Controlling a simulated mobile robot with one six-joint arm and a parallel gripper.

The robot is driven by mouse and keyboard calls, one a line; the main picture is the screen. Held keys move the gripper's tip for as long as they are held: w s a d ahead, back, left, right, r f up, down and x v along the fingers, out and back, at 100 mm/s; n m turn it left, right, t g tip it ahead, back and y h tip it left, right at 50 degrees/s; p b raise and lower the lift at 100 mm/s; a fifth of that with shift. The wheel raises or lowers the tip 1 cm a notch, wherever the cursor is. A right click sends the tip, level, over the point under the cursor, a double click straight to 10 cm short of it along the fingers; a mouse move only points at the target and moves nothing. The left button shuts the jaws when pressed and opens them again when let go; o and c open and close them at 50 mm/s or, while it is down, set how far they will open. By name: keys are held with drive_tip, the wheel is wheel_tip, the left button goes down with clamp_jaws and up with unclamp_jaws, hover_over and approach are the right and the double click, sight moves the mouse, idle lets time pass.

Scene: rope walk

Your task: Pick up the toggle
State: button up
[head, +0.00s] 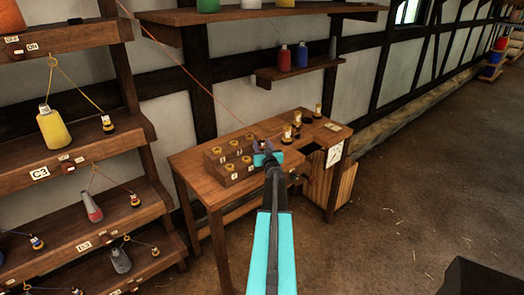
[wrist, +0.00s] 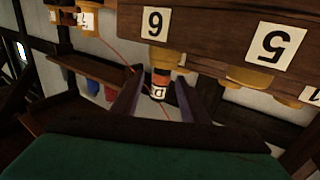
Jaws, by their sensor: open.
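A small dark piece with an orange band and a white letter tag, apparently the toggle (wrist: 159,76), shows in the wrist view between my two fingers. Its top end meets a yellow ring under the edge of the wooden block. My gripper (wrist: 157,90) is open around it, with a gap visible at each side. In the head view my gripper (head: 265,146) is at the table, beside the numbered block (head: 232,170). My gripper hides most of the piece there.
The wooden table (head: 205,180) carries several small dark-and-gold pieces (head: 297,124) at its right. A wall shelf with bottles (head: 302,56) hangs behind. A rack (head: 30,150) with corded weights stands at left. A thin red cord (wrist: 118,53) passes near my fingers.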

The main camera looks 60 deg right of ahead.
sight(263, 141)
idle(0.5)
clamp_jaws()
drive_tip(key=shift+r, duration=0.15)
drive_tip(key=shift+r, duration=0.45)
drive_tip(key=shift+s+a+r+b, duration=0.1)
drive_tip(key=shift+s+r+b, duration=0.15)
drive_tip(key=shift+r, duration=0.35)
drive_tip(key=shift+s+a+r+b, duration=0.1)
drive_tip(key=shift+s+r+b, duration=0.1)
drive_tip(key=shift+r, duration=0.4)
drive_tip(key=s+a, duration=0.2)
drive_tip(key=s, duration=0.5)
drive_tip(key=s+a+r+b, duration=0.1)
drive_tip(key=s+a, duration=0.1)
drive_tip(key=s, duration=0.5)
drive_tip(key=shift+s+a+r+b, duration=0.2)
drive_tip(key=shift+a+b, duration=0.1)
drive_tip(key=shift+a, duration=0.05)
